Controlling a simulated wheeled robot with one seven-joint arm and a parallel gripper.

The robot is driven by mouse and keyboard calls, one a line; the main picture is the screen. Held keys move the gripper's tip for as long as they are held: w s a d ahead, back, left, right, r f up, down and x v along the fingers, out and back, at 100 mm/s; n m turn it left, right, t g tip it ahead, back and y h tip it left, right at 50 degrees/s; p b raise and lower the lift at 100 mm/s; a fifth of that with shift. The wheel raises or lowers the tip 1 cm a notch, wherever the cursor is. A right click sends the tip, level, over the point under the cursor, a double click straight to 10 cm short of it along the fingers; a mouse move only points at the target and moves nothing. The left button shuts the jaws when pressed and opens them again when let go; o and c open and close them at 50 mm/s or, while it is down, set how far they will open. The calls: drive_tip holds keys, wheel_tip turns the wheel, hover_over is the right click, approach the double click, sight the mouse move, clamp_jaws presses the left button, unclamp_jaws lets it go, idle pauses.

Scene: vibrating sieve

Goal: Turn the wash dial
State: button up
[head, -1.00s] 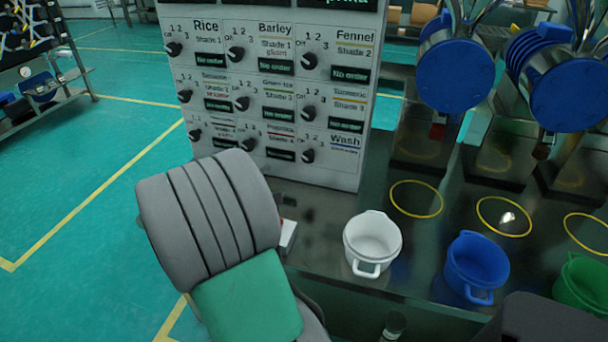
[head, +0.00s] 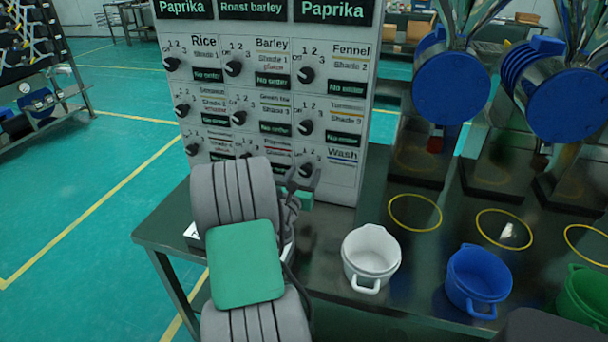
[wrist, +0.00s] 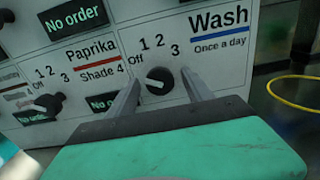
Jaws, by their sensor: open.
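The wash dial (wrist: 159,80) is a round black knob with a white pointer mark, under the numbers 1, 2, 3 and Off, beside the label Wash. In the head view the wash dial (head: 306,170) sits at the bottom right of the white panel, close to my gripper's fingers. My gripper (wrist: 160,90) is open, with one finger on each side of the dial in the wrist view. I cannot tell whether the fingers touch it. In the head view my gripper (head: 302,180) is partly hidden behind my arm.
The panel (head: 345,185) carries several other dials, including the Paprika dial (wrist: 42,107) to the left. A white pot (head: 371,253), a blue pot (head: 476,277) and a green pot (head: 588,297) stand on the dark table (head: 165,236). Yellow rings (head: 415,196) mark the table behind them.

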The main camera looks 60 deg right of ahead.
drive_tip(key=shift+c, duration=0.6)
clamp_jaws()
